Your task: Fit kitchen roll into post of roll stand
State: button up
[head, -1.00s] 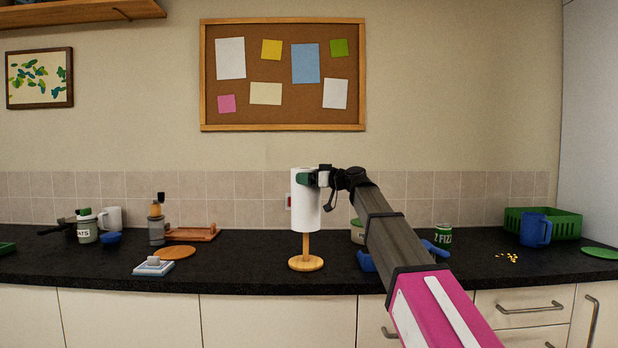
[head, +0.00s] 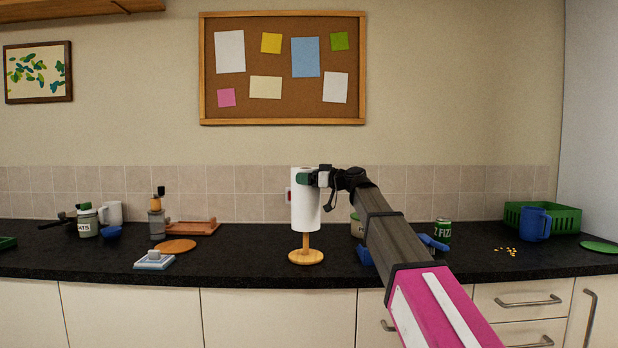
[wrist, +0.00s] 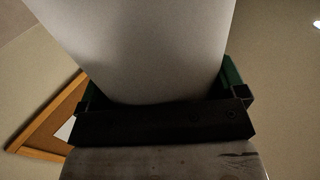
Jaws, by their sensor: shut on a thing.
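The white kitchen roll (head: 305,207) is upright in the middle of the head view. My gripper (head: 306,179) is shut on its upper part, coming from the right. The roll also fills the upper middle of the wrist view (wrist: 140,45), between the green finger pads. The wooden roll stand (head: 306,257) is on the counter directly below the roll. Its round base and the lower part of its post show under the roll's bottom edge. The roll's lower end is above the base, apart from it. The upper post is hidden, and the roll looks to be around it.
A black counter (head: 240,262) runs across the view. A green can (head: 443,228), blue jug (head: 535,226) and green crate (head: 567,219) stand right. Counter beside the stand's left is clear.

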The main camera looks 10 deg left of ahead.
notch_tip(320, 180, down, 10)
dwell(4.2)
jog(key=o, duration=1)
jog(key=shift+c, duration=0.2)
jog(key=v, duration=1)
jog(key=shift+d, duration=0.35)
jog(key=shift+s, duration=0.1)
